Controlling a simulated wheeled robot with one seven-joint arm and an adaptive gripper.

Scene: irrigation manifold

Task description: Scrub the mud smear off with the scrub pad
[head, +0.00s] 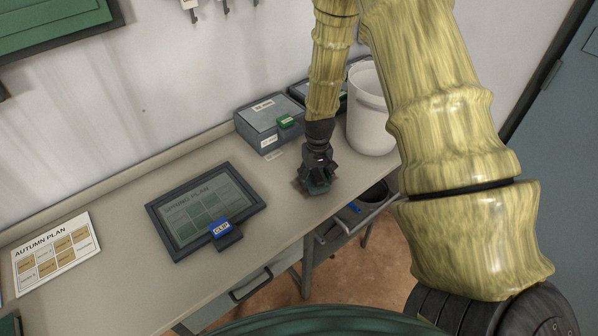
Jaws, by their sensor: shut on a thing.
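My gripper (317,183) points down at the bench top, near its front edge and to the left of the white bucket. It is shut on a small dark thing, apparently the scrub pad, which the fingers mostly hide. The pad seems to be at or just above the bench surface; I cannot tell whether it touches. A small brownish patch (299,186) shows just left of the fingertips and may be the mud smear. The rest of that spot is hidden under my gripper.
On the bench (125,212) lie a dark-framed plan board (253,185) with a blue clip (221,228) and an autumn plan sheet (56,254). A grey box (262,117) and a white bucket (366,110) stand behind my gripper.

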